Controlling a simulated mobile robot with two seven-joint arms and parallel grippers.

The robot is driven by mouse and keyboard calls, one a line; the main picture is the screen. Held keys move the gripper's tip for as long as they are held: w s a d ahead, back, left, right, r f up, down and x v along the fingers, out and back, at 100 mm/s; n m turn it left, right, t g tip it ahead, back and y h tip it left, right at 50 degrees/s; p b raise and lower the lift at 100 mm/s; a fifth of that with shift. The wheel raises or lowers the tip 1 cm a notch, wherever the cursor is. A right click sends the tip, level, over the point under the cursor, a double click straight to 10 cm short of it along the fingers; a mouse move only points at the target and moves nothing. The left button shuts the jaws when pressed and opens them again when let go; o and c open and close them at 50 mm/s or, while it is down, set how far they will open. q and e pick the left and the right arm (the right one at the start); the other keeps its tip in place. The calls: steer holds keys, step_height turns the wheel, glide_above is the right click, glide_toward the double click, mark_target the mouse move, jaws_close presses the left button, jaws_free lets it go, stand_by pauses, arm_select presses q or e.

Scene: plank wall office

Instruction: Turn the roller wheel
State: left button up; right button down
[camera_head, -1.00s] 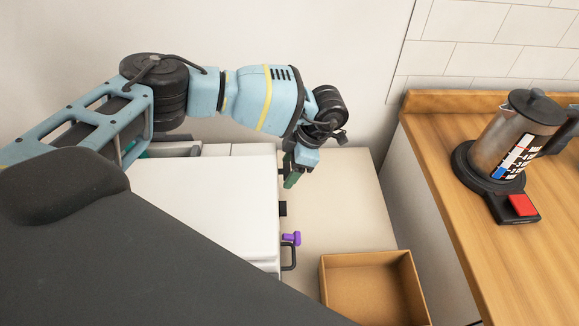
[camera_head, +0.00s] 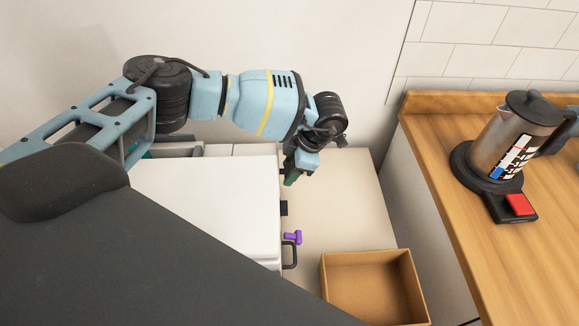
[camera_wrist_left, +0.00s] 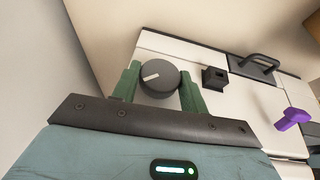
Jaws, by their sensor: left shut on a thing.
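The roller wheel (camera_wrist_left: 158,79) is a round dark grey knob with a white pointer line. It sits on the side face of a white machine (camera_head: 205,200). My left gripper (camera_head: 291,179) is at that side of the machine, near its far end. In the left wrist view its green fingers (camera_wrist_left: 160,77) are on either side of the wheel, shut on it. In the head view the wheel is hidden. The white pointer line slants in the wrist view. My right gripper is not in view.
A black block (camera_wrist_left: 214,78), a dark handle (camera_wrist_left: 259,62) and a purple lever (camera_wrist_left: 292,119) stick out from the same face. An open cardboard box (camera_head: 370,258) stands nearby. A kettle (camera_head: 513,135) stands on the wooden counter (camera_head: 450,150) at right.

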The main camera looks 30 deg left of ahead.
arm_select(q)
steer(key=t+y+p, duration=0.1)
steer(key=p, duration=0.1)
steer(key=t+y+p, duration=0.1)
steer(key=t, duration=0.1)
steer(key=shift+s+d+r+n+p, duration=0.1)
steer(key=shift+d+r+n+p, duration=0.1)
steer(key=shift+r+n+p, duration=0.15)
steer(key=shift+s+f+n+t+y+p, duration=0.1)
steer(key=shift+f+n+t+y+p, duration=0.3)
steer(key=shift+t, duration=0.5)
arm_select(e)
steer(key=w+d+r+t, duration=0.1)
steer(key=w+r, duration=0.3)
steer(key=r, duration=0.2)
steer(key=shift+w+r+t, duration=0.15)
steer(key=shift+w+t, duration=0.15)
arm_select(q)
steer(key=shift+y, duration=0.3)
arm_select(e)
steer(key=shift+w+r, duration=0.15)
arm_select(q)
steer(key=o, duration=0.9)
steer(key=shift+d, duration=0.1)
steer(key=v, duration=0.7)
steer(key=shift+s+d+r, duration=0.15)
steer(key=shift+s+r, duration=0.05)
steer(key=shift+r, duration=0.05)
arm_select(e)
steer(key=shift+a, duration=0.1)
